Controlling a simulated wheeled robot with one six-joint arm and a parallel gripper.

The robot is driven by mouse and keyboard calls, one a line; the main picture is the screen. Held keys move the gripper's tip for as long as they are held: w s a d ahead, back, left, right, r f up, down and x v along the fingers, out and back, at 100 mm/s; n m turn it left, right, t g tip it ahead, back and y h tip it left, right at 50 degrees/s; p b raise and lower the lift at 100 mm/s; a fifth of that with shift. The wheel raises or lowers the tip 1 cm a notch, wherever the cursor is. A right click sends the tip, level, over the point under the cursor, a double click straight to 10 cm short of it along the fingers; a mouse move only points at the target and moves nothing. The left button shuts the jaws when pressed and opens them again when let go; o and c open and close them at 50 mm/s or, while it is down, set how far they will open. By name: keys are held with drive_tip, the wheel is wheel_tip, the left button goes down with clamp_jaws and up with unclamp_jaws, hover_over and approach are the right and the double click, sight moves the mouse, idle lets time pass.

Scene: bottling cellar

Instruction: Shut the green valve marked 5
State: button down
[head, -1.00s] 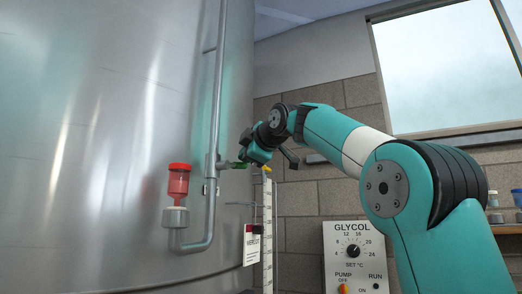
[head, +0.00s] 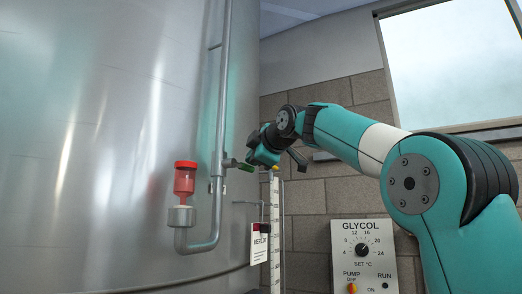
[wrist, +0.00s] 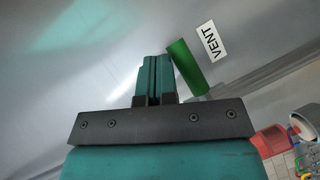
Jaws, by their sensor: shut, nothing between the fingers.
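A green valve handle (wrist: 187,65) shows in the wrist view beside a white label reading VENT (wrist: 212,41). I see no 5 on it. In the head view a green handle (head: 246,167) sits at a fitting on the tank's vertical pipe, partly hidden by my gripper. My gripper (wrist: 155,62) is shut and empty. Its fingertips are just left of the green handle in the wrist view; whether they touch it I cannot tell. In the head view my gripper (head: 257,160) is right beside the handle.
A large steel tank (head: 90,130) fills the left. A pipe (head: 218,130) carries a red-capped container (head: 184,178) low down. A white scale strip (head: 275,235) stands below my gripper. A GLYCOL panel (head: 364,255) hangs on the block wall at right.

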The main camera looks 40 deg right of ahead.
drive_tip(key=s+d+r+p, duration=0.4)
drive_tip(key=s+r, duration=0.4)
drive_tip(key=r, duration=0.1)
drive_tip(key=shift+r+p, duration=0.2)
drive_tip(key=shift+p, duration=0.15)
drive_tip(key=shift+f, duration=0.1)
drive_tip(key=a+f+m+g+y+b, duration=0.1)
drive_tip(key=a+f+g+y+b, duration=0.15)
drive_tip(key=a+f, duration=0.6)
drive_tip(key=s+a+f+m+g+y+b, duration=0.1)
drive_tip(key=a+f+m+g+b, duration=0.15)
drive_tip(key=f, duration=1.15)
drive_tip(key=a+f+g+y+b, duration=0.25)
drive_tip(key=a+f, duration=0.45)
drive_tip(key=f, duration=0.4)
drive_tip(key=s+a+f+m+g+b, duration=0.1)
drive_tip(key=s+a+f+g+b, duration=0.1)
drive_tip(key=s+f, duration=0.6)
drive_tip(key=s+a+f+m+g+b, duration=0.1)
drive_tip(key=s+a+f+g+b, duration=0.2)
drive_tip(key=s+f, duration=0.4)
drive_tip(key=s+a+f+m+g+b, duration=0.1)
drive_tip(key=s+a+f+g+b, duration=0.1)
drive_tip(key=s+f, duration=0.6)
wheel_tip(320, 180, down, 8)
drive_tip(key=shift+s+a+r+g+h, duration=0.15)
drive_tip(key=shift+s+a+g+h, duration=0.25)
drive_tip(key=shift+a, duration=0.5)
